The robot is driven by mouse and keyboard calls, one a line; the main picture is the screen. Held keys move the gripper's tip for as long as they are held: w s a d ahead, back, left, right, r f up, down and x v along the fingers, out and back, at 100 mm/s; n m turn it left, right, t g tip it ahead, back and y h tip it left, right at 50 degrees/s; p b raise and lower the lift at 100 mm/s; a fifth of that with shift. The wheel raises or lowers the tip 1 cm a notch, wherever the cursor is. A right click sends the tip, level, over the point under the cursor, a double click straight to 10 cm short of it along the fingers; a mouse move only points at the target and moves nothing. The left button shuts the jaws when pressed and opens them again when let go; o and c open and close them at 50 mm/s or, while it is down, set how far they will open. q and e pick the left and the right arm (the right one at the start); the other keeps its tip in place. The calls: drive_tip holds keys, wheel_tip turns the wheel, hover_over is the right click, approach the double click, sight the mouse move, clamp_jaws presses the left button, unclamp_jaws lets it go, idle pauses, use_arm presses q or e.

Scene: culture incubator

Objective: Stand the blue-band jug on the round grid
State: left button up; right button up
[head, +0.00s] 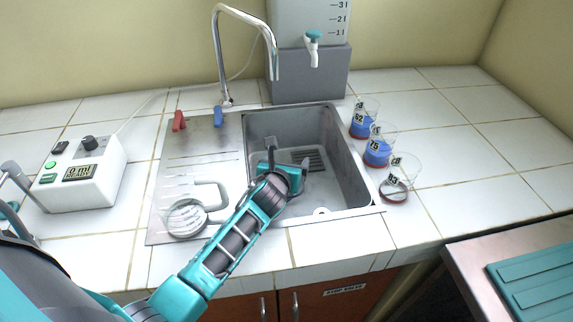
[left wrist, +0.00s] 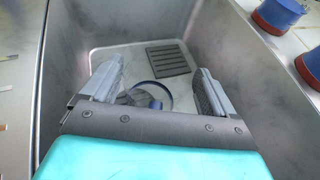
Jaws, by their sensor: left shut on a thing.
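My left gripper (head: 287,165) is low over the sink basin, its fingers apart around a clear vessel. In the left wrist view the gripper (left wrist: 158,92) has a round clear shape with a dark blue band (left wrist: 168,98) between its fingers; it looks like the blue-band jug. Most of the jug is hidden by the gripper in the head view. My right gripper is not in view.
The basin (head: 352,172) has steep walls and a dark rectangular grate (head: 316,160). Several labelled clear jugs, including one with blue contents (head: 378,153), stand right of it. A tap (head: 219,60) rises behind. A white meter box (head: 85,172) stands left.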

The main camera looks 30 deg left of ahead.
use_arm(q)
drive_tip(key=shift+f, duration=0.15)
drive_tip(key=shift+f, duration=0.15)
drive_tip(key=o, duration=1.3)
drive_tip(key=p+v, duration=0.1)
drive_tip(key=v, duration=1.1)
drive_tip(key=shift+r, duration=0.25)
